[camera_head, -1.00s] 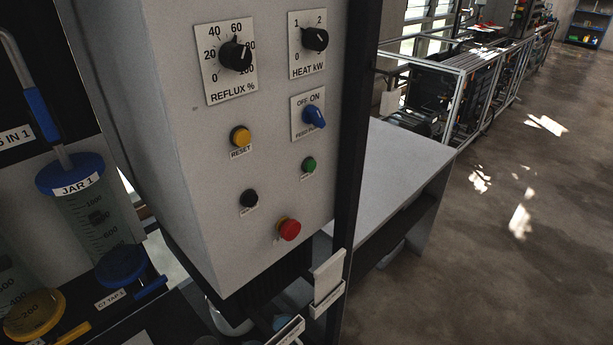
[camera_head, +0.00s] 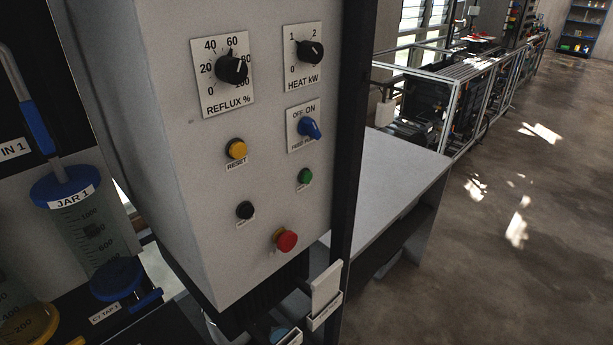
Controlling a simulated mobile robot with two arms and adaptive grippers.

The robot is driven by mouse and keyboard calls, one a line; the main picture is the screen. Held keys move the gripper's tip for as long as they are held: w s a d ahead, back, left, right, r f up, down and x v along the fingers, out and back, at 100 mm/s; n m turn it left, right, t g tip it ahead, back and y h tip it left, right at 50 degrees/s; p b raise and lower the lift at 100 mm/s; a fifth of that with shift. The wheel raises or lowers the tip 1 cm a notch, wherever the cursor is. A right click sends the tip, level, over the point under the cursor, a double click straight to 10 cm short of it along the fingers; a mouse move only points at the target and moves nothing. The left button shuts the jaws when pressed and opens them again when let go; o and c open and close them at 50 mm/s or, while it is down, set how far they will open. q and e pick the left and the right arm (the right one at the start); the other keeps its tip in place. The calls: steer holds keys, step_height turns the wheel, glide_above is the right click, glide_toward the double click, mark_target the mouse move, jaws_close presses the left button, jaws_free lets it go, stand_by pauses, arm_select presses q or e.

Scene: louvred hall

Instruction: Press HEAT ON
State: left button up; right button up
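A grey control box (camera_head: 200,200) stands in the middle of the head view. It carries a green button (camera_head: 305,176) with a small label below it, too small to read. A black button (camera_head: 245,210), also with an unreadable label, is lower left of it. A yellow RESET button (camera_head: 236,149), a red mushroom button (camera_head: 286,240) and a blue OFF/ON feed switch (camera_head: 310,128) are on the same face. Above are the REFLUX % knob (camera_head: 231,69) and the HEAT kW knob (camera_head: 310,52). Neither gripper is in view.
A dark upright post (camera_head: 356,130) runs along the box's right side. A grey bench (camera_head: 395,180) stands behind it. Left are JAR 1 (camera_head: 92,230) and a blue tap (camera_head: 118,278). Open floor (camera_head: 500,260) lies at right.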

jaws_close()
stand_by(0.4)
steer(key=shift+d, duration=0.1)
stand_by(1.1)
